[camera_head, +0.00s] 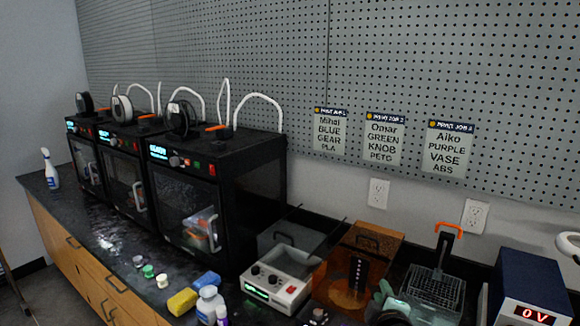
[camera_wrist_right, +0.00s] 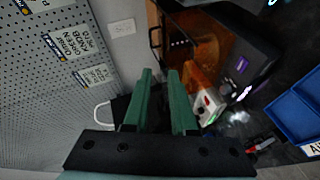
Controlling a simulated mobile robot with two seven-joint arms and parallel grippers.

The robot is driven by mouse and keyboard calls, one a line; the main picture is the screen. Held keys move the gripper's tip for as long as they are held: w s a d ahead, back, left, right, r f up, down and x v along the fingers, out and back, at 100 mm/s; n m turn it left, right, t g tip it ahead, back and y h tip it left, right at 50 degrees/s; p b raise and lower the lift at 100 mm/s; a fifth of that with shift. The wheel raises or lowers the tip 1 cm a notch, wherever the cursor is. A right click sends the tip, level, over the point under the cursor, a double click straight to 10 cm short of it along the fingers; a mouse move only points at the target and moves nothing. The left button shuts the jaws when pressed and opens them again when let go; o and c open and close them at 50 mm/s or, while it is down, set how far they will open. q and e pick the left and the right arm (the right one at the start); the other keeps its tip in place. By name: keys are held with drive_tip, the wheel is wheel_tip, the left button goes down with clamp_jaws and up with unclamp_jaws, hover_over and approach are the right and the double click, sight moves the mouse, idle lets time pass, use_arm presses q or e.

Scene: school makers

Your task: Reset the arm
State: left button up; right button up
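My right gripper (camera_head: 388,309) shows as a green and dark shape at the bottom edge of the head view, low in front of the metal basket and the orange-lidded box. In the right wrist view its two green fingers (camera_wrist_right: 160,74) stand apart with a gap between them, and nothing is held there. My left gripper is in neither view. Most of my right arm is outside the head view.
Printers (camera_head: 220,190) line the counter at left. An orange-lidded box (camera_head: 356,267), a grey-white machine (camera_head: 278,285), a wire basket (camera_head: 432,290) and a blue 0 V box (camera_head: 530,285) crowd the right.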

drive_tip(key=s+d+f+m+g+y, duration=0.1)
drive_tip(key=s+f+m+g, duration=0.4)
drive_tip(key=s, duration=0.6)
drive_tip(key=s+f+m+g+y, duration=0.1)
drive_tip(key=s+f+m+g, duration=0.1)
drive_tip(key=s+f, duration=0.65)
drive_tip(key=s+d+f+m+g+y, duration=0.1)
drive_tip(key=s+f+m+g, duration=0.25)
drive_tip(key=s, duration=1.05)
use_arm(q)
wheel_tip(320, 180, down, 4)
drive_tip(key=b, duration=0.4)
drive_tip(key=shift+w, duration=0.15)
use_arm(e)
drive_tip(key=w+a+f+t+y, duration=0.1)
drive_tip(key=w+a+f+t, duration=0.1)
drive_tip(key=f, duration=0.5)
drive_tip(key=w+a+f+t+y, duration=0.1)
drive_tip(key=w+a+f+t, duration=0.1)
drive_tip(key=f, duration=0.5)
drive_tip(key=shift+w+a+f+t, duration=0.15)
drive_tip(key=shift+w+f+t, duration=0.2)
drive_tip(key=shift+t, duration=0.5)
